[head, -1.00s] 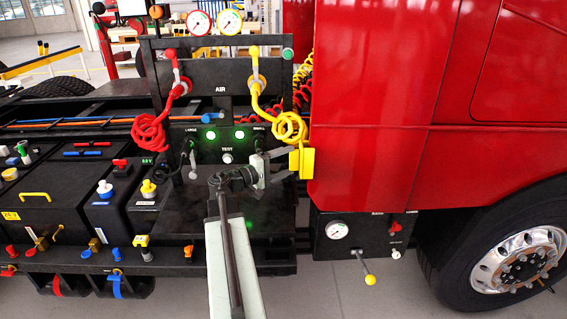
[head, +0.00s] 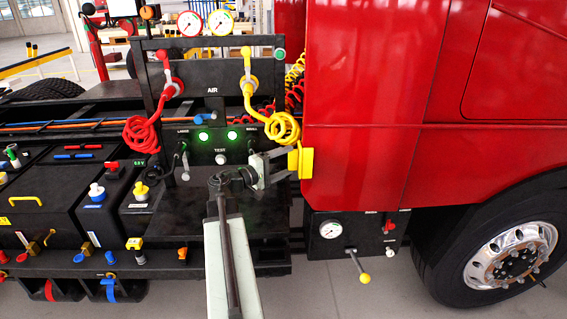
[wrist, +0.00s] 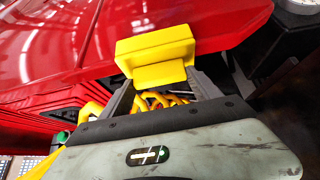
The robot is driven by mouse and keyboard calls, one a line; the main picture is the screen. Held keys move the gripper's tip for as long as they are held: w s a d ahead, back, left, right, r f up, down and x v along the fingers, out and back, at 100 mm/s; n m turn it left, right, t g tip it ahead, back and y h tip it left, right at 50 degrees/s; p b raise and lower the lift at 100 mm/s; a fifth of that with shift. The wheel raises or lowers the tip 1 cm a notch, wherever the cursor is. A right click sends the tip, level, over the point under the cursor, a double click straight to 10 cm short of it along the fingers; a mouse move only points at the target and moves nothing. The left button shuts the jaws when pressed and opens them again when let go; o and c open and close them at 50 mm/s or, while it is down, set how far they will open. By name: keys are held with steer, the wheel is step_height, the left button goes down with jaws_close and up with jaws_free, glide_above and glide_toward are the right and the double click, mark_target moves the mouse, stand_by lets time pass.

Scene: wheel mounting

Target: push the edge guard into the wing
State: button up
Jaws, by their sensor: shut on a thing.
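The edge guard is a yellow block (head: 306,161) at the lower rear edge of the red wing panel (head: 365,165). In the head view it overlaps that edge. My gripper (head: 287,164) comes from the left and is shut on the guard's near side. In the wrist view the guard (wrist: 155,48) lies across the red panel's edge (wrist: 225,22), with my gripper's fingers (wrist: 162,84) on its tab. The guard looks to be at or touching the edge; how far the edge sits inside it is hidden.
A black panel with gauges (head: 205,22), red and yellow coiled hoses (head: 283,127) and green lamps stands left of the gripper. A box with a gauge (head: 331,229) and a yellow-knobbed lever (head: 364,278) is below. The front wheel (head: 510,255) is at right.

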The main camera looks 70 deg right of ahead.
steer(key=shift+s, duration=0.15)
steer(key=o, duration=1.6)
steer(key=shift+s, duration=0.1)
steer(key=shift+o, duration=0.2)
steer(key=v, duration=0.8)
steer(key=shift+d, duration=0.1)
